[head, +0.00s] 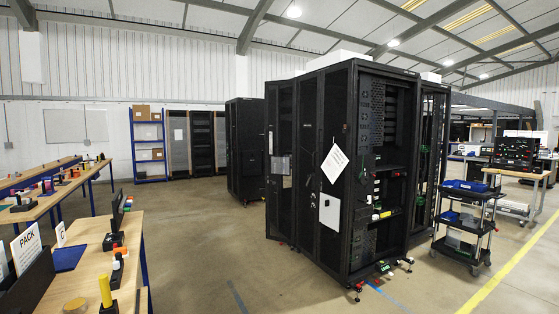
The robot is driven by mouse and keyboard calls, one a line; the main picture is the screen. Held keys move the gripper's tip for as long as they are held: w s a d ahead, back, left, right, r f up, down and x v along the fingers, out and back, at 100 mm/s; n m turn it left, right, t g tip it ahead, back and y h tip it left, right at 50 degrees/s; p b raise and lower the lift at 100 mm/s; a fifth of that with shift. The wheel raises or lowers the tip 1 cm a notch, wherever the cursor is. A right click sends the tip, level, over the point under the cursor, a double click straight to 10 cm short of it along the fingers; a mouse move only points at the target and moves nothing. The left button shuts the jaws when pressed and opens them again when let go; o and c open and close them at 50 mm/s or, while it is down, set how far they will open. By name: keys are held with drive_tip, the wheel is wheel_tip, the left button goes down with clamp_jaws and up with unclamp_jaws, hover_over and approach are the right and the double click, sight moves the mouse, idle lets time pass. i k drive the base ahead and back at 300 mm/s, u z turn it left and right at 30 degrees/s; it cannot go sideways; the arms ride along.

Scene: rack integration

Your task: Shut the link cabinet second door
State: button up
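A group of tall black rack cabinets (385,170) stands right of the middle in the head view. The near cabinet shows an open side with equipment, cables and a white label sheet (335,163). A dark mesh door (280,165) at the group's left edge appears swung outward. Another black door or panel (318,150) stands between it and the near corner. A further cabinet (430,150) at the right of the group has an open-looking frame. I cannot tell which is the link cabinet or its second door. My gripper is not in view.
Workbenches (90,270) with tools line the left. A black cart (466,225) with blue bins stands close to the right of the cabinets. Another black cabinet (245,150) stands behind. The floor (200,240) between the benches and cabinets is clear.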

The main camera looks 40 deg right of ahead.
sight(293, 82)
drive_tip(key=z, duration=0.3)
drive_tip(key=k, duration=0.35)
drive_tip(key=z, duration=0.9)
drive_tip(key=i, duration=0.35)
drive_tip(key=u, duration=0.55)
drive_tip(key=i, duration=2.2)
drive_tip(key=u, duration=0.25)
drive_tip(key=i, duration=2.25)
drive_tip(key=z, duration=0.5)
drive_tip(key=i, duration=2.35)
drive_tip(key=z, duration=0.45)
